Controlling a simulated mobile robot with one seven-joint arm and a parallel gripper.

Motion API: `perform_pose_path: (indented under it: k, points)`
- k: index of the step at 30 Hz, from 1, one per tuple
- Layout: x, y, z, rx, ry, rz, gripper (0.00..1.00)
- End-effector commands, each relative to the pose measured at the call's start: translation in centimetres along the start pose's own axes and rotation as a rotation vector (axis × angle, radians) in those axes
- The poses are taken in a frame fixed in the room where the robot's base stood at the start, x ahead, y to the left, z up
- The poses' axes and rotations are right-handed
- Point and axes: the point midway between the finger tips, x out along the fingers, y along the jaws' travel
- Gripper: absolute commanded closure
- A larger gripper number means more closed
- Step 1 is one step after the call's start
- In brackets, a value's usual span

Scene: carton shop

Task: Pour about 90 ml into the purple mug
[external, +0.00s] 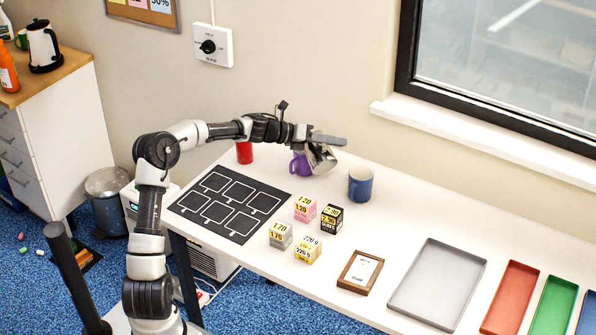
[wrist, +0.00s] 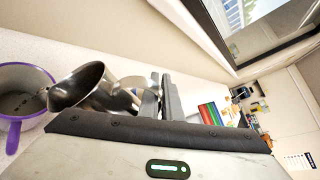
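The purple mug (external: 298,166) stands upright on the white table; in the wrist view its open top (wrist: 18,98) is at the left edge, with a greyish inside. My gripper (external: 318,141) is shut on the handle side of a shiny metal pitcher (external: 321,159). In the wrist view my gripper's fingers (wrist: 160,98) are at the pitcher's handle. The pitcher (wrist: 82,88) is tilted, its spout pointing at the mug and close to its rim. I see no clear stream, and the liquid level cannot be told.
A blue mug (external: 361,186) stands to the right and a red cup (external: 244,152) to the left. Several price cubes (external: 306,209), a black grid mat (external: 229,205), a framed card (external: 360,272) and a grey tray (external: 437,284) lie nearer. The wall is close behind.

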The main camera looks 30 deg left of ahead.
Motion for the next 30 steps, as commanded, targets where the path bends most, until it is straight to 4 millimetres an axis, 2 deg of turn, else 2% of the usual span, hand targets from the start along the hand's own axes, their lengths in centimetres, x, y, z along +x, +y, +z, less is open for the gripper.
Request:
perform_pose_path:
  k: [30]
  points:
    - [-0.32, -0.17, 0.81, -0.052, -0.002, -0.024, 1.00]
